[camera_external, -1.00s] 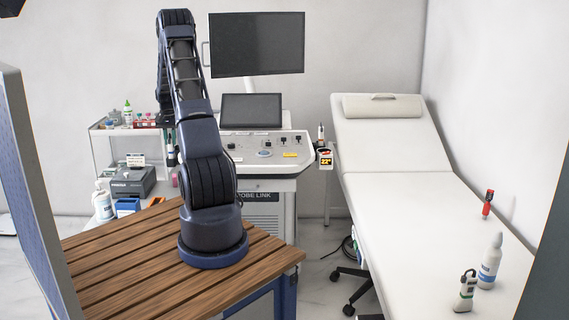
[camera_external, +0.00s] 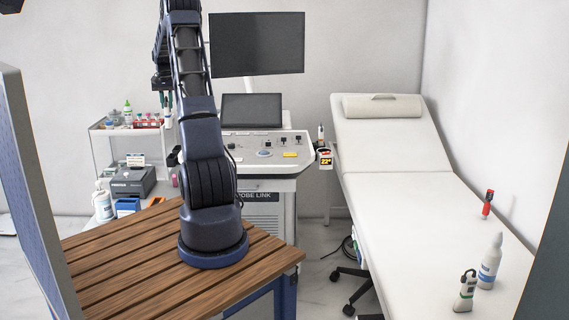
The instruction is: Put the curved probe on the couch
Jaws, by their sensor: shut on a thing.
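My gripper (camera_external: 166,98) hangs from the raised arm, left of the ultrasound cart and in front of the shelf. It looks small and dark here, and it is shut on the curved probe, of which little can be made out. The couch (camera_external: 396,205) is at the right, with a white padded top and a raised backrest. My gripper is well to the left of the couch, with the cart between them.
The couch's middle is clear. The cart (camera_external: 265,150) carries a tall monitor (camera_external: 257,44). A shelf (camera_external: 100,150) holds bottles and a printer.

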